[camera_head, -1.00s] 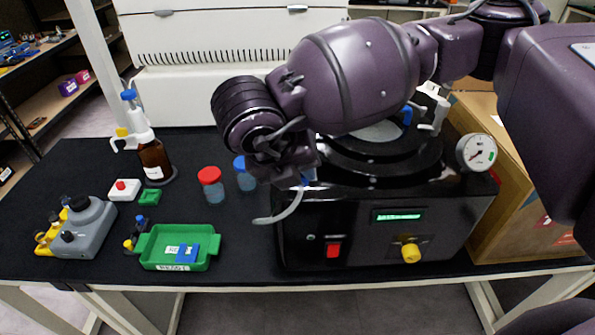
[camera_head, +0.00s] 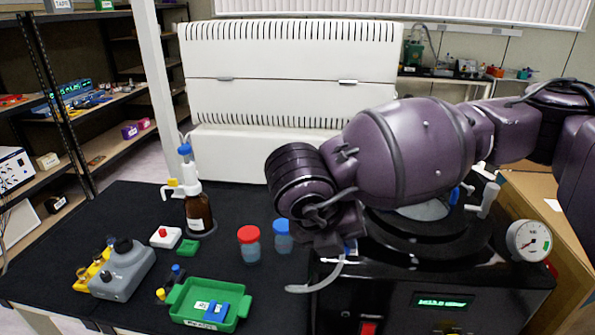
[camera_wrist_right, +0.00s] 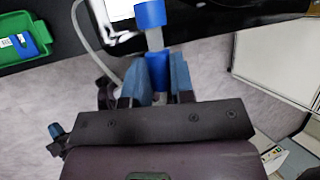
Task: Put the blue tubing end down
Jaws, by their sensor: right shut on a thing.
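My right gripper (camera_wrist_right: 158,84) is shut on the blue tubing end (camera_wrist_right: 157,66). In the head view a small blue bit of this end (camera_head: 350,247) shows under my right wrist, at the left front of the black freeze dryer (camera_head: 400,285). Pale tubing (camera_head: 318,285) curves from it down and left; it also runs along the left of the wrist view (camera_wrist_right: 84,42). A pale stem and a second blue piece (camera_wrist_right: 150,14) lie beyond the fingers. In the head view my wrist hides most of the fingers. My left gripper is not in view.
Red-capped (camera_head: 249,245) and blue-capped (camera_head: 283,236) jars stand left of my wrist. A green tray (camera_head: 178,308) holds a blue item. A brown dispenser bottle (camera_head: 199,208) stands farther back. A gauge (camera_head: 528,241) is at the dryer's right. Black mat is bare between tray and jars.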

